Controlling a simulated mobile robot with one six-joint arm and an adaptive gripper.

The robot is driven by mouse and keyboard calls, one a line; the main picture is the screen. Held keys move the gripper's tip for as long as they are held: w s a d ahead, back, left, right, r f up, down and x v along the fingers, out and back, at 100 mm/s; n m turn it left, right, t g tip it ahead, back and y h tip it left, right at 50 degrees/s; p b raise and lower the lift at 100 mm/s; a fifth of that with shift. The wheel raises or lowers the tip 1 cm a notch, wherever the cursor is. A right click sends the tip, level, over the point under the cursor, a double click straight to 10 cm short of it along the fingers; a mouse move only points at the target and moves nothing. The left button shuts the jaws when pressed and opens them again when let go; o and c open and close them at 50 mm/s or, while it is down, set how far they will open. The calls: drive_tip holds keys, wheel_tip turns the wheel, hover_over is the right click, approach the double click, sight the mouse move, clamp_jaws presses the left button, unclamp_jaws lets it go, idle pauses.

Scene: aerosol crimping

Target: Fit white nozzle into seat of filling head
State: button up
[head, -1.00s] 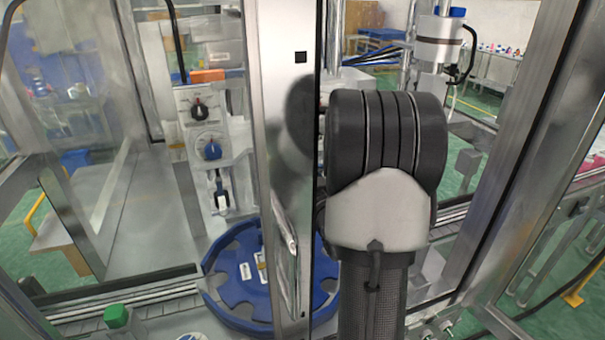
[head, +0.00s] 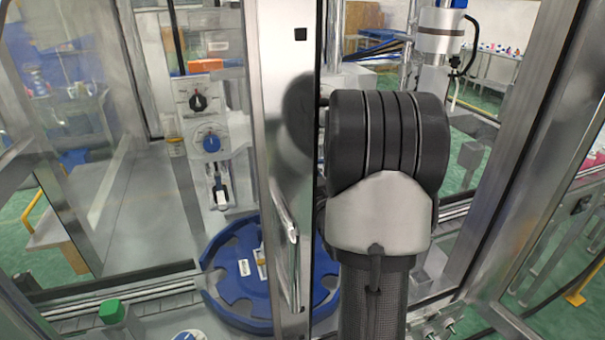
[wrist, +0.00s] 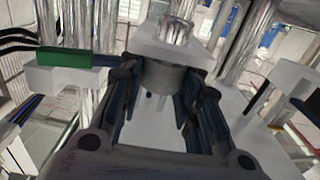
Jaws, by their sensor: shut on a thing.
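In the wrist view my gripper (wrist: 163,84) has its two dark fingers on either side of a short grey cylindrical part (wrist: 165,76). It sits directly under a pale block that I take for the filling head (wrist: 176,42), with a shiny metal cylinder on top. A small pale pin-like shape that may be the white nozzle (wrist: 162,103) shows just below the grey part, between the fingers. I cannot tell whether the nozzle is in the seat; the contact is hidden. In the head view my arm hides the gripper.
Shiny vertical rods stand on both sides in the wrist view, with a green-topped block (wrist: 63,57) at left. In the head view a metal frame post (head: 283,130) stands left of my arm, before a blue star wheel (head: 238,283). A green cap (head: 111,311) is at lower left.

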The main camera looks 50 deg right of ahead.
drive_tip(key=shift+f, duration=0.15)
drive_tip(key=o, duration=1.2)
drive_tip(key=shift+o, duration=0.2)
drive_tip(key=shift+s, duration=0.1)
drive_tip(key=v, duration=0.7)
drive_tip(key=shift+s+a, duration=0.15)
